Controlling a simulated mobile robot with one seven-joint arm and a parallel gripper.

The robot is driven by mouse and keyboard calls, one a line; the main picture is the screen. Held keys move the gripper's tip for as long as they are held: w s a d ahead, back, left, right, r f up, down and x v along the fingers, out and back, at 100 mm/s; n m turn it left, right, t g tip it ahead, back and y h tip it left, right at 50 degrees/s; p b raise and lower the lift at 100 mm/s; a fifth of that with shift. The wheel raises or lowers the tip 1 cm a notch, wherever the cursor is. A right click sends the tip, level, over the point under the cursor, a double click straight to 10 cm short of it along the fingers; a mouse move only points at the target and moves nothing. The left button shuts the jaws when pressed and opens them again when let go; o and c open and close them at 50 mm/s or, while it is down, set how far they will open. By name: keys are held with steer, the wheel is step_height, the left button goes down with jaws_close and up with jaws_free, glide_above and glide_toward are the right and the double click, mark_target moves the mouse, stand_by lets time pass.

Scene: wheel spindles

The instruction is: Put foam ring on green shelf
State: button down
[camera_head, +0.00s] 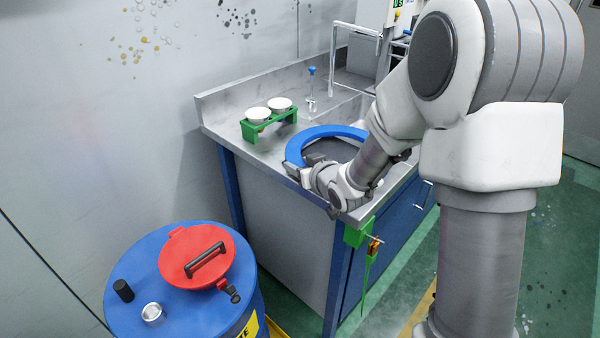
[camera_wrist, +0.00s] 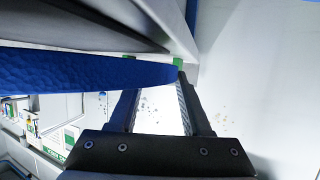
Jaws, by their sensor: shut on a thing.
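The foam ring is a large blue ring (camera_head: 322,131) with a dark middle, at the sink end of the metal bench. In the wrist view its blue band (camera_wrist: 80,73) crosses at the fingers, close to the camera. My gripper (camera_head: 307,164) is at the ring's near left side and is shut on its edge; its two dark fingers also show in the wrist view (camera_wrist: 155,105). I cannot tell whether the ring touches the bench. The green shelf (camera_head: 270,126) is a small rack on the bench, left of the ring, with two white round cups in it. My arm hides the ring's right part.
The metal bench (camera_head: 222,104) has a raised back edge, and a blue-topped tap (camera_head: 312,88) stands behind the ring. A blue drum (camera_head: 190,308) with a red lid (camera_head: 198,258) stands at front left. A green bracket (camera_head: 356,236) hangs at the bench's front corner.

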steer(key=shift+f, duration=0.95)
steer(key=shift+f+b, duration=0.15)
steer(key=shift+b, duration=0.25)
steer(key=shift+c, duration=1.8)
jaws_free()
steer(key=shift+r, duration=0.2)
